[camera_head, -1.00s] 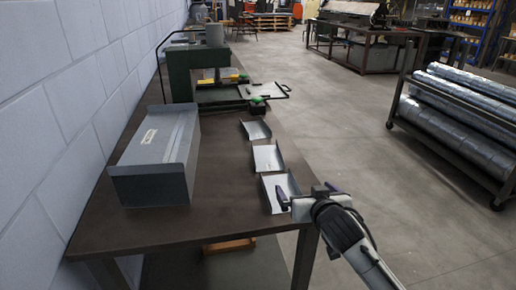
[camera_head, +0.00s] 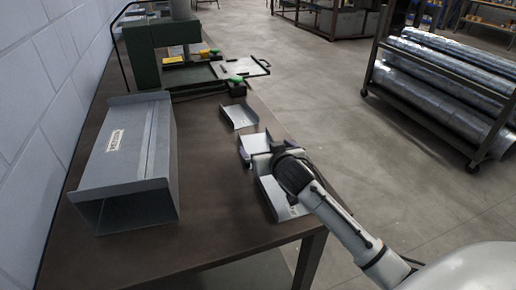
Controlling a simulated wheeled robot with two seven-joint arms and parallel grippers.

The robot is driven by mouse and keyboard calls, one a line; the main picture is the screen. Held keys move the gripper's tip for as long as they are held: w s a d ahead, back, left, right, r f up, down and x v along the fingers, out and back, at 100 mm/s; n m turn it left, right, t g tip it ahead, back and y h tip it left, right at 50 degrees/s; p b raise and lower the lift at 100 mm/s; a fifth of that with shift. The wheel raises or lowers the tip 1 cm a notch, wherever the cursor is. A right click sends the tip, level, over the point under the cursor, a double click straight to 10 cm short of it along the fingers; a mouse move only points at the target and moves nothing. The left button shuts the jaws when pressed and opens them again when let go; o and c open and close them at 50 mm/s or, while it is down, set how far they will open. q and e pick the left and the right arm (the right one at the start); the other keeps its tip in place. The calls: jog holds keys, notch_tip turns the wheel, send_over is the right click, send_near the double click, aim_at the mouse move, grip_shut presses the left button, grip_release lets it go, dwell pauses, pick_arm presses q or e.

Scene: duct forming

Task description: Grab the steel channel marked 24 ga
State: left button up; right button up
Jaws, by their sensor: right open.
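Three small steel channels lie in a row along the right side of the dark table: a far one (camera_head: 239,115), a middle one (camera_head: 255,141) and a near one (camera_head: 281,206). I cannot read a 24 ga mark on any of them. My right gripper (camera_head: 259,147) is open, over the middle channel, and partly hides it. I cannot tell whether it touches the channel. My right wrist and forearm cover part of the near channel. My left gripper is not in view.
A large grey duct piece (camera_head: 150,150) with a pale label stands on the table's left, by the block wall. A green machine (camera_head: 157,55) stands behind it. The middle of the table (camera_head: 205,190) is clear. A rack of metal rolls (camera_head: 440,80) stands on the floor at right.

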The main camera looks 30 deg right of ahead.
aim_at(260, 144)
jog(key=x, duration=0.4)
jog(key=shift+w+a, duration=0.2)
jog(key=shift+w, duration=0.3)
jog(key=shift+c, duration=0.4)
jog(key=c, duration=1.1)
jog(key=shift+c, duration=0.2)
